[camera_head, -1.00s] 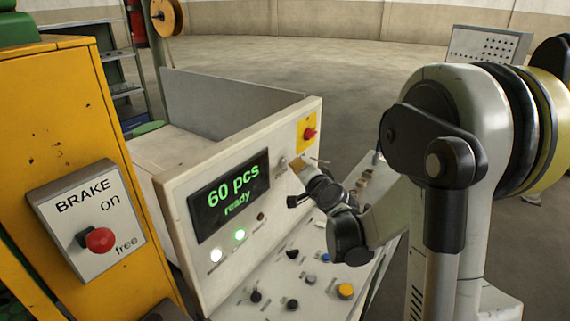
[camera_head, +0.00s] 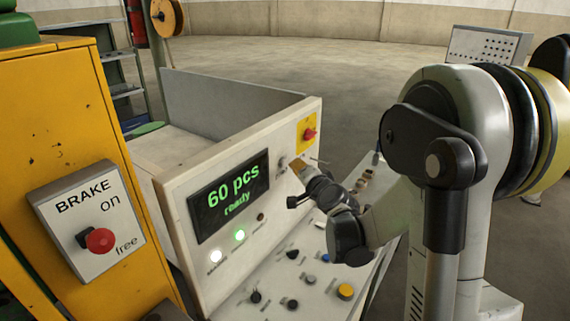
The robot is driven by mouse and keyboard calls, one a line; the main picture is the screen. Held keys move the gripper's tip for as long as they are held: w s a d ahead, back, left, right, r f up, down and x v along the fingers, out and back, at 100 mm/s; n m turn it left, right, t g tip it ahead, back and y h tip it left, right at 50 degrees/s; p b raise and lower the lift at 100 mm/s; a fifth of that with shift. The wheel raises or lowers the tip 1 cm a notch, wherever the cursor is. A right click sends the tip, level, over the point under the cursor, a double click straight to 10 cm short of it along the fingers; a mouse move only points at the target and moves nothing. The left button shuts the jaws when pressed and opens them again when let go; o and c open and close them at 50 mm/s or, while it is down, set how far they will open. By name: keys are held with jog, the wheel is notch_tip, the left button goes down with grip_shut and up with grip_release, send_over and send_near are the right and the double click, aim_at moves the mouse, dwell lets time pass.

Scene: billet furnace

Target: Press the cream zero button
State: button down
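I cannot single out the cream zero button; labels on the console are too small to read. Some small tan or cream knobs (camera_head: 366,175) show on the sloped desk just right of my wrist, partly hidden by it. My gripper (camera_head: 297,182) is at the console's upright panel (camera_head: 285,140), right of the display (camera_head: 229,195) that reads "60 pcs ready". It is small and partly turned away, so its opening and any contact with the panel are unclear. My forearm covers part of the desk.
The sloped desk holds black knobs (camera_head: 293,254), a grey knob (camera_head: 310,279), a blue knob (camera_head: 325,258) and a yellow button (camera_head: 345,291). A red knob on a yellow plate (camera_head: 309,133) is above my gripper. A yellow cabinet with a BRAKE switch (camera_head: 99,240) stands left.

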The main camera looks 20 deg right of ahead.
jog(key=shift+w, duration=0.1)
dwell(0.3)
jog(key=shift+w+a, duration=0.25)
jog(key=shift+w, duration=0.05)
jog(key=shift+w+a+b, duration=0.25)
jog(key=shift+w+b, duration=0.05)
jog(key=shift+w, duration=0.05)
dwell(0.7)
jog(key=shift+s+d, duration=0.1)
jog(key=shift+s, duration=0.05)
jog(key=shift+s+d, duration=0.35)
jog(key=shift+s, duration=0.25)
jog(key=s+d, duration=0.1)
jog(key=s, duration=0.1)
jog(key=s+d+b, duration=0.1)
jog(key=s, duration=0.1)
jog(key=shift+d, duration=0.4)
dwell(0.8)
